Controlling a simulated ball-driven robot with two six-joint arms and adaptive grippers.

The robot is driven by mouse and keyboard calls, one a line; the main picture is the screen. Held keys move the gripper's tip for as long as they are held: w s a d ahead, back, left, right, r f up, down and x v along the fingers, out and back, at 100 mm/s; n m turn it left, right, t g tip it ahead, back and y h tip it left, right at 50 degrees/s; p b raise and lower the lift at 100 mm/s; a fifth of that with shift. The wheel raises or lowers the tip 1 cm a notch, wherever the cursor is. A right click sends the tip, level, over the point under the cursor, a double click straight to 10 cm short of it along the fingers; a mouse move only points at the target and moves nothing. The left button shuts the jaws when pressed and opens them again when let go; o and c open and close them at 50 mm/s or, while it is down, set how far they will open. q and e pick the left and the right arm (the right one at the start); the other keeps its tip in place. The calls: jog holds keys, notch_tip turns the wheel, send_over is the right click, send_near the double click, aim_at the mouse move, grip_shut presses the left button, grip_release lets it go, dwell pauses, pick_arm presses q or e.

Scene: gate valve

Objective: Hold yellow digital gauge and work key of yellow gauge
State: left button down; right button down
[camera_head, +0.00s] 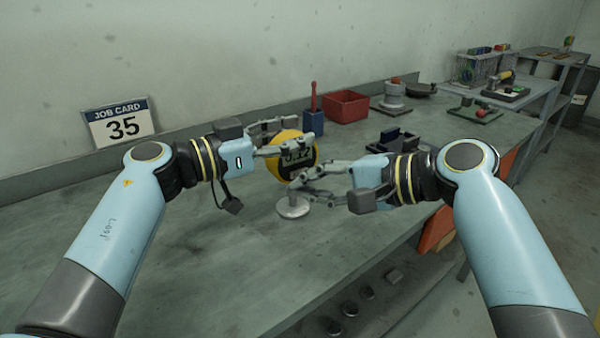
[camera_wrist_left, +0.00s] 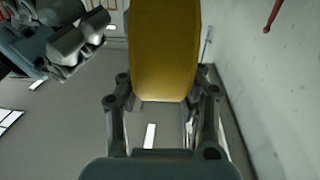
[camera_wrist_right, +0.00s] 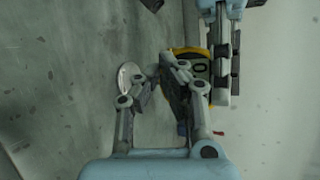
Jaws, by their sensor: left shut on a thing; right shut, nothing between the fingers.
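The gauge's yellow side fills the space between the fingers in the left wrist view (camera_wrist_left: 165,50). My right gripper (camera_head: 297,183) is shut and empty, its fingertips close to the gauge's lower face. In the right wrist view the gauge (camera_wrist_right: 187,52) is partly hidden behind the right fingers (camera_wrist_right: 165,75). I cannot tell whether they touch the key, which is hidden.
A round metal disc-topped stand (camera_head: 292,208) is on the bench below the grippers. A job card reading 35 (camera_head: 121,124) leans at the wall. A blue holder (camera_head: 312,123), red bin (camera_head: 346,106) and dark blue cradle (camera_head: 391,140) stand behind. The left bench area is clear.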

jog(key=shift+w+a, duration=0.25)
jog(key=shift+w, duration=0.1)
jog(key=shift+w+a, duration=0.2)
jog(key=shift+w, duration=0.15)
dwell(0.6)
dwell(0.4)
jog(key=shift+s+d, duration=0.45)
jog(key=shift+s, duration=0.25)
jog(key=shift+s+d, duration=0.4)
jog(key=shift+s, duration=0.35)
jog(key=shift+s+d, duration=0.45)
jog(key=shift+s, duration=0.25)
jog(key=shift+s+d, duration=0.4)
jog(key=shift+s, duration=0.35)
